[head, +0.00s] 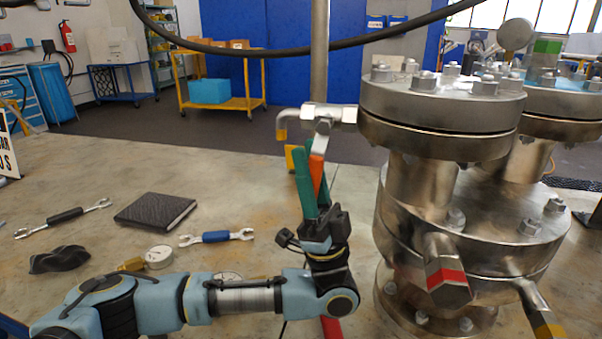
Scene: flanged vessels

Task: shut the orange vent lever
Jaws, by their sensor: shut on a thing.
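The orange vent lever (318,168) hangs down, slightly tilted, from a small metal valve (322,115) on the left side of the flanged vessel (440,100). My gripper (313,165) comes up from below, with its green fingers pointing up. Its fingers are shut on the orange lever, with one finger on the left and the other partly hidden behind or beside the lever. The lever's lower end is hidden among the fingers. The valve's outlet bends down at the left to a yellow-banded end.
A red-marked metal fitting (446,282) and a yellow-banded pipe (540,312) stick out from the vessel's lower part. A black cable (265,50) sags across the top. A black notebook (155,212), a blue-handled wrench (216,237) and a gauge (159,257) lie on the table at left.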

